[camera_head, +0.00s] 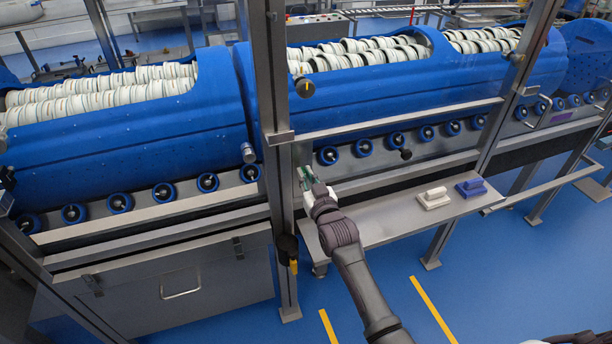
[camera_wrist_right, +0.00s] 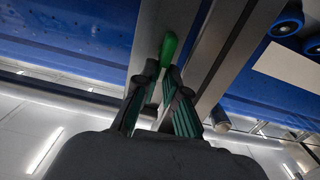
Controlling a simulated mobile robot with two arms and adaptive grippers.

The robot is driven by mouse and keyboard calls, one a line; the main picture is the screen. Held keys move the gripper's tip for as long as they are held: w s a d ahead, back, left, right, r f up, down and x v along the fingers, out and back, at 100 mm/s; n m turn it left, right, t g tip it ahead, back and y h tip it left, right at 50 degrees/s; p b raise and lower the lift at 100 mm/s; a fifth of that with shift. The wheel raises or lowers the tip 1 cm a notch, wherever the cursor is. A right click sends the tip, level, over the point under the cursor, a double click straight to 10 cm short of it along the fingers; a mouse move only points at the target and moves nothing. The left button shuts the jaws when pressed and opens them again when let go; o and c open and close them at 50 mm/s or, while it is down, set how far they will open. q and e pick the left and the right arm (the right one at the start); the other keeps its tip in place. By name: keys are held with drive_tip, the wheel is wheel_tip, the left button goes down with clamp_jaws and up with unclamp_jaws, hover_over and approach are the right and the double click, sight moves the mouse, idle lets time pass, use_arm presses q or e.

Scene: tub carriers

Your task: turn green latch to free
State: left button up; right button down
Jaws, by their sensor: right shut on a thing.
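The green latch (camera_wrist_right: 168,48) is a slim green handle against a grey steel post, seen in the right wrist view. Its rounded end points up past my fingertips, and its lower part runs down between the fingers. My right gripper (camera_wrist_right: 161,78) is shut on it, one finger on each side. In the head view my right gripper (camera_head: 308,179) reaches the post beside the blue tubs. There the latch is mostly hidden by the fingers, and its exact angle cannot be told. My left gripper is not in view.
Blue tubs (camera_head: 130,118) filled with stacked white discs lie on rows of blue rollers behind the steel post (camera_head: 270,90). Blue floor in front is open.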

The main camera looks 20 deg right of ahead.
drive_tip(key=shift+n, duration=0.3)
drive_tip(key=n, duration=0.2)
drive_tip(key=shift+a+f+n+p, duration=0.1)
drive_tip(key=shift+a+n+p, duration=0.2)
drive_tip(key=shift+n, duration=0.1)
drive_tip(key=n, duration=0.4)
drive_tip(key=shift+a+f+n, duration=0.25)
drive_tip(key=shift+a+n, duration=0.05)
drive_tip(key=shift+a, duration=0.05)
drive_tip(key=n, duration=0.2)
drive_tip(key=n+b, duration=0.1)
drive_tip(key=n, duration=0.1)
drive_tip(key=shift+a+f+b, duration=0.2)
drive_tip(key=shift+f+b, duration=0.1)
drive_tip(key=shift+f, duration=0.05)
drive_tip(key=n, duration=0.3)
drive_tip(key=n+b, duration=0.1)
drive_tip(key=n, duration=0.1)
drive_tip(key=shift+a+f+n, duration=0.1)
drive_tip(key=shift+f+n, duration=0.3)
drive_tip(key=shift+b, duration=0.3)
drive_tip(key=c, duration=1.2)
unclamp_jaws()
drive_tip(key=shift+c, duration=0.2)
